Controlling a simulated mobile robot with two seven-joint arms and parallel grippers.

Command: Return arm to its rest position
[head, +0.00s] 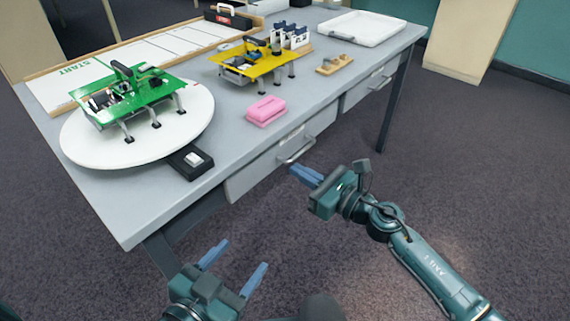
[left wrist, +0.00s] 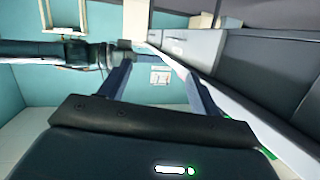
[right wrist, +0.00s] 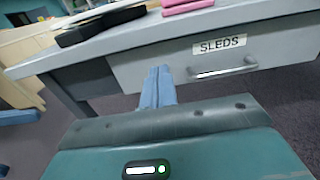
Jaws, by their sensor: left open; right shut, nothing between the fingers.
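My left gripper (head: 233,270) is low in front of the table, at the bottom of the head view. Its two blue fingers are spread with nothing between them, and they show spread in the left wrist view (left wrist: 160,85) too. My right gripper (head: 296,172) is in front of the table's near drawer, its blue fingers together and empty. In the right wrist view the closed fingers (right wrist: 158,85) point toward the table front, left of the drawer handle (right wrist: 222,72). I cannot tell how far they are from the handle.
The grey table (head: 140,205) holds a white round board (head: 190,125) with a green six-legged model (head: 125,92), a yellow one (head: 250,63), a pink block (head: 266,110), a black switch box (head: 190,161) and a white tray (head: 362,27). The drawer (head: 250,178) is labelled SLEDS. Floor to the right is clear.

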